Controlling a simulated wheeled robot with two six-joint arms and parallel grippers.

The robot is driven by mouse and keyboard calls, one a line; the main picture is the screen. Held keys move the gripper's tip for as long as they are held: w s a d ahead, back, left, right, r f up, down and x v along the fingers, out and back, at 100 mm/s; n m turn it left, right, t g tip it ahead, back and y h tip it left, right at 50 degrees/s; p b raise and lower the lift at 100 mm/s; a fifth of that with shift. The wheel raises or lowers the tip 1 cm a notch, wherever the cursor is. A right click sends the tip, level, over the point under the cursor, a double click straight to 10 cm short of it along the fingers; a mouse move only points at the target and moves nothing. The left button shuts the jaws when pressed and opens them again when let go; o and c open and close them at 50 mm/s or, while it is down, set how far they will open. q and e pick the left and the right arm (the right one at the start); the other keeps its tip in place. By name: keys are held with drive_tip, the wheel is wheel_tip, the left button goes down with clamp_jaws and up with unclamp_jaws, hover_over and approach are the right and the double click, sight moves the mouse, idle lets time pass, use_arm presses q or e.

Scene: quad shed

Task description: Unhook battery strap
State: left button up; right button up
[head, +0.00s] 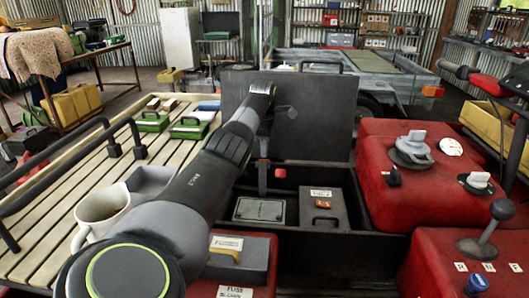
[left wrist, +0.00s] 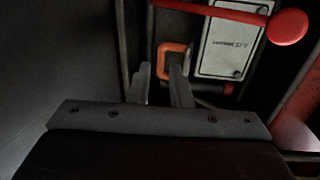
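An orange loop (left wrist: 163,47), which may be part of the battery strap, lies just beyond the fingertips. The right fingertip overlaps it in the picture; I cannot tell whether they touch. A pale labelled plate (left wrist: 230,40) is beside the loop. In the head view, my left arm reaches over the open compartment, and the gripper (head: 263,150) points down, small and dark. A dark grey box (head: 323,212) with a red latch stands below it. My right gripper is out of view.
A red rod with a round knob (left wrist: 287,27) crosses near the fingers. A dark upright panel (head: 310,110) stands behind the compartment. Red bodywork with knobs (head: 385,205) is to the right. A slatted rack (head: 70,200) with a mug (head: 100,213) is left.

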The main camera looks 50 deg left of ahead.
use_arm(q)
wheel_tip(320, 180, up, 15)
drive_tip(key=s+p, duration=0.1)
drive_tip(key=shift+d+p, duration=0.3)
drive_tip(key=shift+d, duration=0.15)
drive_tip(key=shift+s+r, duration=0.1)
